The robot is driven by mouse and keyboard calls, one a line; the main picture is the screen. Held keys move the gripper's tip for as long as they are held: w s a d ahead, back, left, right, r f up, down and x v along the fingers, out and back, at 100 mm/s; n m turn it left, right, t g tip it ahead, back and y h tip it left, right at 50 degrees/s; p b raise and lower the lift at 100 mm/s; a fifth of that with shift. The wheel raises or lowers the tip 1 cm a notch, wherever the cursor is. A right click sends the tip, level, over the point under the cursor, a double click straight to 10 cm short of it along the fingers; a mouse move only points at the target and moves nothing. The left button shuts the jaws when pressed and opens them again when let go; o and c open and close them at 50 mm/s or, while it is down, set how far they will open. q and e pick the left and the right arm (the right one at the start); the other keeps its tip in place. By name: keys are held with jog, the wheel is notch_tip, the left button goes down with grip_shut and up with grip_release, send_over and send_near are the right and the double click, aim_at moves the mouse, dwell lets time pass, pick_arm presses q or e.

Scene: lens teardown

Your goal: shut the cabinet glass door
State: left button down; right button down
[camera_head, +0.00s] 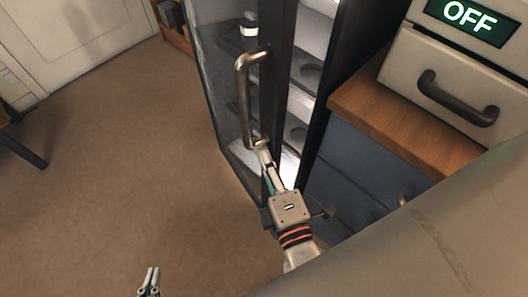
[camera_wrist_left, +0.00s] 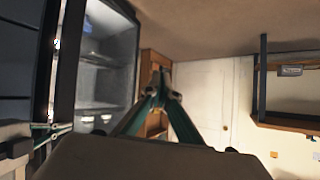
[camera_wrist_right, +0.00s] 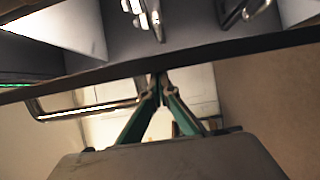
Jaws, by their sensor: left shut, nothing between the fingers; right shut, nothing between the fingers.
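The cabinet glass door (camera_head: 225,95) is ajar, with a dark frame and a metal bar handle (camera_head: 245,95). Lit shelves (camera_head: 300,105) show through the gap between the door and the cabinet body. My right gripper (camera_head: 259,150) is shut and empty at the handle's lower end, by the door's edge; contact cannot be told. In the right wrist view its fingertips (camera_wrist_right: 158,88) are close to the dark door edge (camera_wrist_right: 200,54), and the handle (camera_wrist_right: 82,112) is to their left. My left gripper (camera_head: 150,270) is shut and empty, low over the floor, apart from the door.
A wooden counter (camera_head: 410,125) with a drawer unit (camera_head: 455,85) and an "OFF" display (camera_head: 470,18) stands right of the cabinet. Blue drawers (camera_head: 365,165) are below it. Brown floor (camera_head: 130,150) is clear left of the door. A white room door (camera_head: 75,40) is behind.

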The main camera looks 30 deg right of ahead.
jog(key=d+n+y, duration=0.1)
jog(key=d+y, duration=0.1)
jog(key=d, duration=0.4)
jog(key=shift+w+n+y, duration=0.3)
jog(key=shift+w, duration=0.1)
